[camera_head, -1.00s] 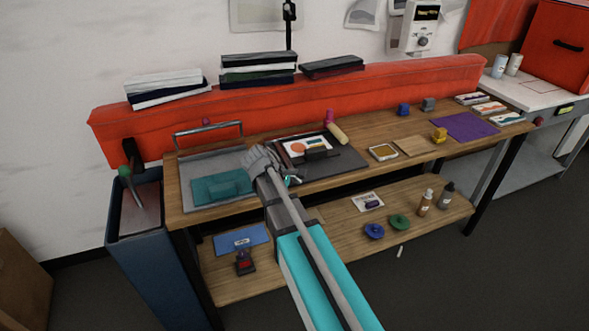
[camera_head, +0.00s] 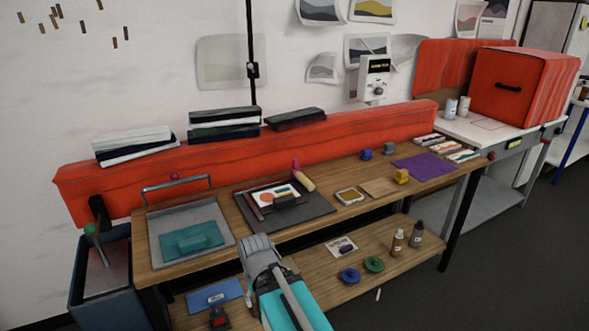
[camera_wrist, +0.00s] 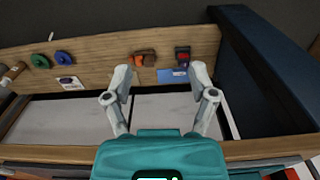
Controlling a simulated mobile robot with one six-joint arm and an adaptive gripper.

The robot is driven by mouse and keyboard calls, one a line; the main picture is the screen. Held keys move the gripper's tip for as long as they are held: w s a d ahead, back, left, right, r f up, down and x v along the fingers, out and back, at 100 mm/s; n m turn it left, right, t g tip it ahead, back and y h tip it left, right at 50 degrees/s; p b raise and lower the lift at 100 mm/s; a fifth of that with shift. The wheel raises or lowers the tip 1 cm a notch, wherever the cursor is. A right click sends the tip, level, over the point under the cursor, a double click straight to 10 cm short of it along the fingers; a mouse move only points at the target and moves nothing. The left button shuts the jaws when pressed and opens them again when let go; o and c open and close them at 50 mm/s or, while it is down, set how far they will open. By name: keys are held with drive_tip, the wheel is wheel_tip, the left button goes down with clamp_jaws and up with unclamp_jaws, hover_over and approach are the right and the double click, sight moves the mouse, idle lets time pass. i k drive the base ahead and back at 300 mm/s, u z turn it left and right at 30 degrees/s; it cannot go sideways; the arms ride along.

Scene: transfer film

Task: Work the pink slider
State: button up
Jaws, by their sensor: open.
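A small upright pink piece (camera_head: 296,164) stands at the back of the dark board (camera_head: 318,208) on the bench, beside a cream roller (camera_head: 306,182). A smaller pinkish knob (camera_head: 175,177) shows behind the metal handle of the grey tray. I cannot tell which of these is the slider. My gripper (camera_wrist: 161,77) is open and empty in the wrist view, its two fingers spread wide. In the head view my wrist is at the bench's front edge, between the tray and the board, and hides the fingertips. No pink piece shows in the wrist view.
The grey tray (camera_head: 219,212) holds a teal block (camera_head: 192,239). The lower shelf bears a blue card (camera_head: 213,296), blue and green discs (camera_head: 374,264) and bottles (camera_head: 398,242). A red padded rail (camera_head: 345,130) runs behind the bench. A blue bin (camera_head: 98,270) stands at left.

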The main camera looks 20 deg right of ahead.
sight(296, 172)
drive_tip(key=z, duration=0.9)
drive_tip(key=i, duration=0.75)
drive_tip(key=u, duration=0.35)
